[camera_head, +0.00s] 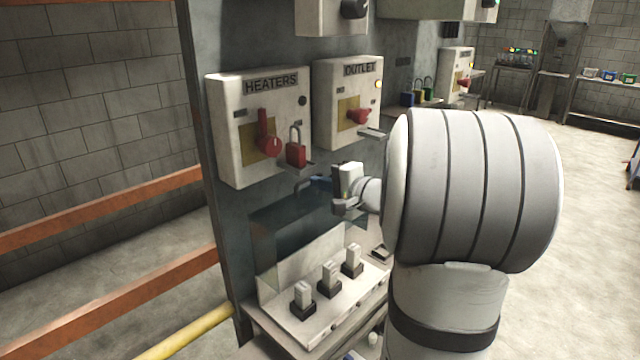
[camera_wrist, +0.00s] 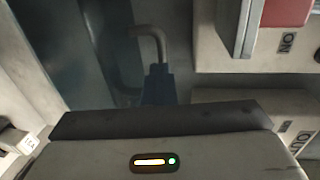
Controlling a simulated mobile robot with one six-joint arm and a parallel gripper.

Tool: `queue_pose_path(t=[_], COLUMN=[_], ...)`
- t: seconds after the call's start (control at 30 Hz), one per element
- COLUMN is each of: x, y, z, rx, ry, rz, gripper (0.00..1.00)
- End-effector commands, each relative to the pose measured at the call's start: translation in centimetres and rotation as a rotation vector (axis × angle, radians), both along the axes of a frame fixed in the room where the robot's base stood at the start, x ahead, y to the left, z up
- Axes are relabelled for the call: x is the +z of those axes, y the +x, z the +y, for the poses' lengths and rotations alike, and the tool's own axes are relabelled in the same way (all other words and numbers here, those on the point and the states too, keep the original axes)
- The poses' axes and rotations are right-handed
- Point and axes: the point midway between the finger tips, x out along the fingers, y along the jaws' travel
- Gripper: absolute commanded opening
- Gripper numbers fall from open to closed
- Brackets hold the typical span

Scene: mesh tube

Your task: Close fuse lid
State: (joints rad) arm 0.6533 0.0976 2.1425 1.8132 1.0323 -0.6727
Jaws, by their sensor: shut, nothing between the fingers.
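The fuse box (camera_head: 318,305) is a pale case low on the dark panel, with several upright fuses, one of them the middle fuse (camera_head: 330,276). Its see-through lid (camera_head: 290,230) stands raised behind the fuses, so the box is open. A grey bent handle (camera_head: 301,184) shows near the lid's top; it also shows in the wrist view (camera_wrist: 155,36). My gripper (camera_head: 320,183) is shut and empty, its blue fingertips close beside the handle. The fingertips also show in the wrist view (camera_wrist: 159,85). I cannot tell whether they touch the handle.
Above are the HEATERS box (camera_head: 238,150) with a red padlock (camera_head: 296,152) and the OUTLET box (camera_head: 335,120). Their switches and small ledges jut out over my gripper. Orange rails (camera_head: 110,210) and a yellow pipe (camera_head: 190,332) lie left. Open floor is at right.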

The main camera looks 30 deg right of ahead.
Motion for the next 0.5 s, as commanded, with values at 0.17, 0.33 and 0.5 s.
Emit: queue_pose_path(t=[0.17,0.33,0.5], x=[0.01,0.01,0.01], y=[0.00,0.01,0.01], z=[0.02,0.04,0.04], rx=[0.000,0.001,0.001], ry=[0.000,0.000,0.000], rz=[0.000,0.000,0.000], gripper=[0.00,0.03,0.17])
